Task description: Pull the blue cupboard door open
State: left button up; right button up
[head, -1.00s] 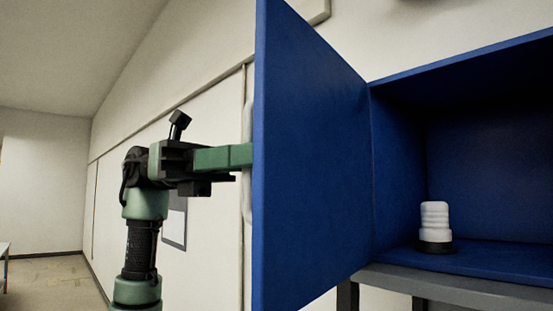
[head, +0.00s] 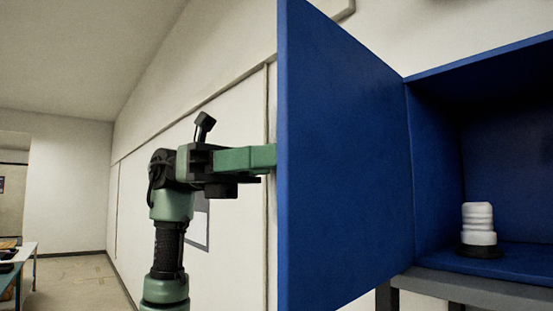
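The blue cupboard door (head: 340,165) stands wide open, swung out from its hinge edge at the left of the blue cupboard (head: 435,165). I see its inner face. My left gripper (head: 262,158) reaches from the left to the door's outer side, near its free edge. Its green fingers run up to that edge and their tips are hidden behind the door. The handle is hidden too, so I cannot tell whether the fingers hold it. My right gripper is not in view.
A white ribbed object with a dark base (head: 478,230) stands inside the cupboard. The cupboard rests on a grey stand (head: 470,288). A table (head: 22,262) with items is at the far left. A pale wall runs behind my arm, with open floor (head: 80,280) at left.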

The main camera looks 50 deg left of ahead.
pick_arm(q)
jog(key=shift+a, duration=0.1)
jog(key=s+a, duration=0.1)
jog(key=a, duration=0.6)
jog(key=shift+s+a, duration=0.2)
jog(key=shift+s, duration=0.05)
dwell(0.4)
